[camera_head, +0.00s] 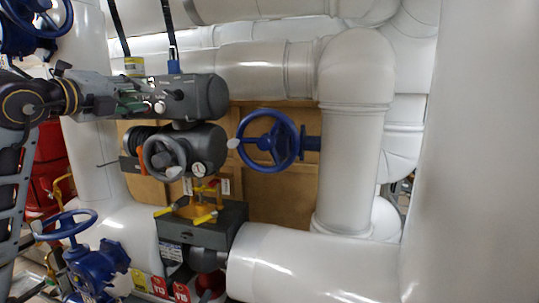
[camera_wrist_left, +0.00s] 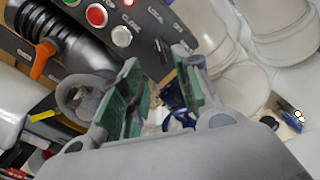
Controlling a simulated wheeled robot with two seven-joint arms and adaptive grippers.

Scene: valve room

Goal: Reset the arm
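My left arm comes in from the left in the head view. Its left gripper (camera_head: 138,103) is in front of the dark grey valve actuator (camera_head: 200,97), level with its upper housing. In the left wrist view the two green-padded fingers of the gripper (camera_wrist_left: 160,68) stand apart with nothing between them. The actuator's control panel (camera_wrist_left: 150,22), with a red button (camera_wrist_left: 97,15) and a white button (camera_wrist_left: 121,36), lies beyond the fingertips. I cannot tell whether the fingers touch it. My right arm and gripper are not in view.
A grey handwheel (camera_head: 164,154) is below my left gripper. A blue handwheel (camera_head: 268,139) is right of the actuator, and another blue handwheel valve (camera_head: 91,268) is lower left. Large white pipes (camera_head: 352,150) fill the right. An orange lever (camera_wrist_left: 43,60) shows in the wrist view.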

